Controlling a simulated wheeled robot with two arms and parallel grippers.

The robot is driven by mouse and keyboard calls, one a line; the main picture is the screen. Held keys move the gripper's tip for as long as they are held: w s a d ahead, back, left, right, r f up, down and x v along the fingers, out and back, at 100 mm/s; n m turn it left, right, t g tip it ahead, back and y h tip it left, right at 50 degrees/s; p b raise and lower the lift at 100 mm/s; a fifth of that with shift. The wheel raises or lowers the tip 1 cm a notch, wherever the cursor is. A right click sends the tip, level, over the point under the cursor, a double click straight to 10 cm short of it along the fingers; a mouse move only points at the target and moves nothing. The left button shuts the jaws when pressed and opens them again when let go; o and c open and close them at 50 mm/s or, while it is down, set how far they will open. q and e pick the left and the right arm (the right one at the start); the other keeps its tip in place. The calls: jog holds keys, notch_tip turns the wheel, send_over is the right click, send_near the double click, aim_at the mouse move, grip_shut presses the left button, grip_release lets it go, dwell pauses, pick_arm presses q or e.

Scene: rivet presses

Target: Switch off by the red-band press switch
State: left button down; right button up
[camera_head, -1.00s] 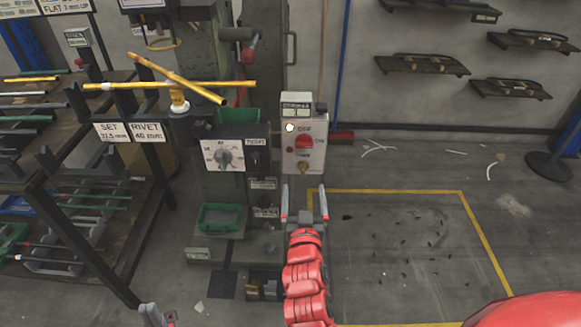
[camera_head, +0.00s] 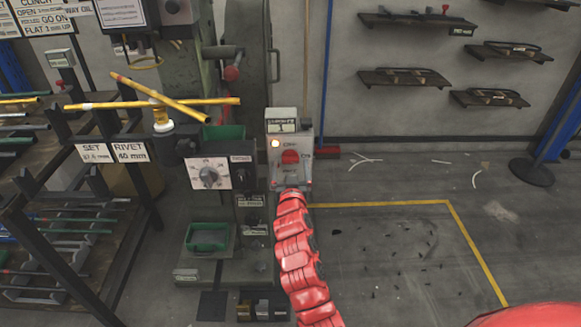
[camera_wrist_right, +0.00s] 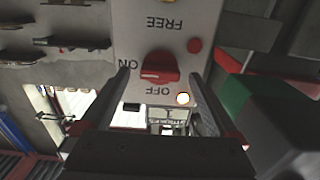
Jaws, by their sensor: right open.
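A grey-white switch box (camera_head: 275,127) stands beside the press, with a red rotary knob (camera_head: 290,157) and a lit lamp (camera_head: 275,143). In the right wrist view the panel is upside down. There the red knob (camera_wrist_right: 152,69) lies with its long axis roughly sideways, toward the ON mark, and OFF is printed below it, beside the glowing lamp (camera_wrist_right: 183,98). My right gripper (camera_head: 290,187) is at the lower front of the box. Its open fingers (camera_wrist_right: 158,84) lie on either side of the knob, with visible gaps. My left gripper is out of view.
The press (camera_head: 240,65) stands left of the box, with a dial plate (camera_head: 209,174) and a green tray (camera_head: 207,238) below it. A dark rack (camera_head: 145,190) with rods is at the left. The yellow-lined floor area (camera_head: 390,245) at the right holds only small debris.

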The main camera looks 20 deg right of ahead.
jog(key=shift+w+d, duration=0.1)
jog(key=shift+w, duration=0.25)
jog(key=c, duration=1.4)
